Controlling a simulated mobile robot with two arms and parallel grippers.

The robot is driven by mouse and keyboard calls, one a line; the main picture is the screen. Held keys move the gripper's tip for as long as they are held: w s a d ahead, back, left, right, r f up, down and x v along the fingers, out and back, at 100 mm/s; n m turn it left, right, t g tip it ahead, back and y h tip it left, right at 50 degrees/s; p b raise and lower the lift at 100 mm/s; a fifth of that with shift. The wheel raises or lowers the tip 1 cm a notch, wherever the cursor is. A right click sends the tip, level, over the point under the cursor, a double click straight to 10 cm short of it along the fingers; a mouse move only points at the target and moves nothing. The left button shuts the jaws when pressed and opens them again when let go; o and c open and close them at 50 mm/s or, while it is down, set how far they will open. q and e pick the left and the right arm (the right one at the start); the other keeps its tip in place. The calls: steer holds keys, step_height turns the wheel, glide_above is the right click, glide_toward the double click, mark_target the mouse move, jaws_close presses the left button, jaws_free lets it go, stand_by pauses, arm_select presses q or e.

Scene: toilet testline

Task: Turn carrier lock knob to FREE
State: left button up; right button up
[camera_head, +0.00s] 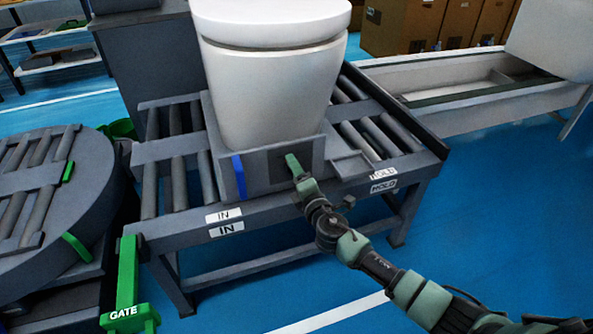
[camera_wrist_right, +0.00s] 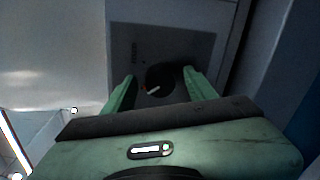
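The white toilet (camera_head: 265,90) stands on a grey carrier (camera_head: 318,152) on the roller conveyor. The carrier's front has a dark panel, which my right gripper (camera_head: 291,162) partly covers. In the right wrist view the lock knob (camera_wrist_right: 160,78) is a dark round shape with a small white and red mark on the panel (camera_wrist_right: 190,42). My right gripper's green fingers (camera_wrist_right: 159,77) are open, one on each side of the knob. I cannot tell whether they touch it. The panel's lettering is too dim to read. My left gripper is not in view.
The conveyor frame (camera_head: 275,207) carries IN and HOLD labels along its front. A green GATE post (camera_head: 127,275) stands at the front left, beside a round roller table (camera_head: 90,180). Cardboard boxes (camera_head: 405,22) and a white trough (camera_head: 470,105) are behind. The blue floor at right is clear.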

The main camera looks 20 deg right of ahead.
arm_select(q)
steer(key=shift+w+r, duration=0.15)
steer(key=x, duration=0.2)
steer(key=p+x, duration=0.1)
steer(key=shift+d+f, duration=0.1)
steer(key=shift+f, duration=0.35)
arm_select(e)
steer(key=s, duration=0.7)
steer(key=shift+s+d+r, duration=0.15)
steer(key=shift+s+r, duration=0.05)
steer(key=shift+s, duration=0.2)
